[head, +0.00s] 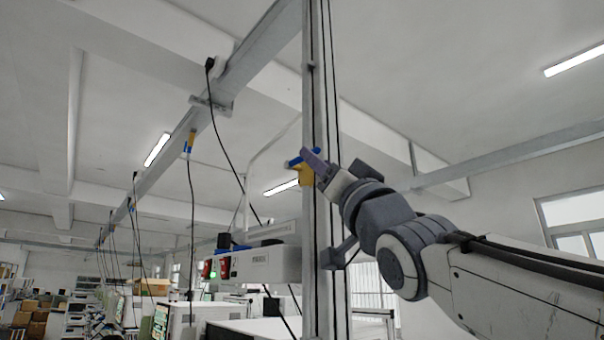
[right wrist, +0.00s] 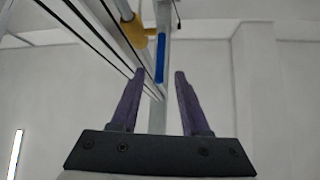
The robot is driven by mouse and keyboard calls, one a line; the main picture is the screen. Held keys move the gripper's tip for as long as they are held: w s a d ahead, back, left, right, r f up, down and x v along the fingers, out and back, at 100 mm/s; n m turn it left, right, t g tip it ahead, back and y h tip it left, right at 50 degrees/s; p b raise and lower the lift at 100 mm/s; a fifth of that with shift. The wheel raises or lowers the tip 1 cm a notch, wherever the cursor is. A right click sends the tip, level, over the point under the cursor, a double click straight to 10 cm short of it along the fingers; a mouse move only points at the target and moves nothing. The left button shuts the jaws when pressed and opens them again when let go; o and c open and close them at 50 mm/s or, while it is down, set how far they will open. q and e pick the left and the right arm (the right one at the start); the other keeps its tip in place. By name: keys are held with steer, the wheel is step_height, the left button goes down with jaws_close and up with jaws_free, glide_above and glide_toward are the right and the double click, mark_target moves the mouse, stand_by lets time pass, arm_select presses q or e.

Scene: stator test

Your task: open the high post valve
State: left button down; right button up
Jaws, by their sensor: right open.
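The high post valve has a yellow body (head: 306,175) and a blue handle (head: 293,162), high on the grey post (head: 309,90) in the head view. My right gripper (head: 307,153) is open, its purple fingers beside the valve and partly covering it. In the right wrist view, the blue handle (right wrist: 160,57) appears between the tips of the open fingers (right wrist: 159,73), with its lower end between them. The yellow body (right wrist: 133,33) is up and left of the handle. I cannot tell whether a finger touches the handle. My left gripper is not in view.
Black cables (head: 326,110) run along the post close to my right gripper. A white and grey equipment box (head: 265,265) is left of the post, below the valve. Another yellow and blue valve (head: 190,141) hangs farther left under the ceiling beam (head: 235,75).

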steer(key=p+x, duration=0.2)
steer(key=x, duration=0.2)
steer(key=shift+w+r, duration=0.2)
jaws_close()
stand_by(1.3)
